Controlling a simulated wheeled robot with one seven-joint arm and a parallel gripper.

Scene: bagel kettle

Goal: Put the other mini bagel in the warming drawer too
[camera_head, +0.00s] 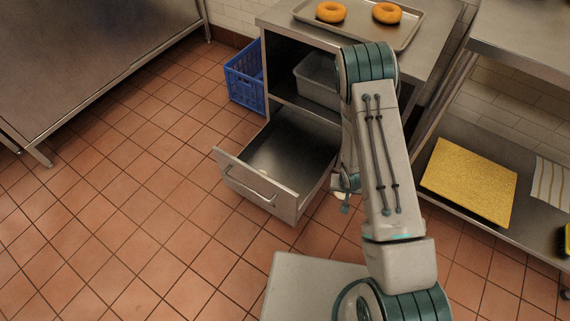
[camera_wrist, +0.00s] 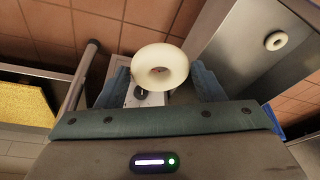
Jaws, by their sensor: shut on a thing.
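A pale mini bagel (camera_wrist: 148,60) is held between the fingers of my gripper (camera_wrist: 161,82) in the wrist view. A sliver of it shows beside my gripper (camera_head: 345,194) in the head view, mostly hidden by my arm. The gripper is just right of the open warming drawer (camera_head: 238,178), apparently outside its side wall; its exact height is hard to tell. The other pale mini bagel (camera_wrist: 285,38) lies on the drawer floor, and shows small near the drawer front (camera_head: 263,173). The drawer interior is at the upper right of the wrist view.
Two orange rings (camera_head: 331,12) lie on a metal tray (camera_head: 352,29) on top of the cabinet. A grey bin (camera_head: 318,82) sits on the shelf above the drawer. A blue crate (camera_head: 244,80) stands left. A yellow board (camera_head: 470,182) lies on the right shelf. The tiled floor is clear in front.

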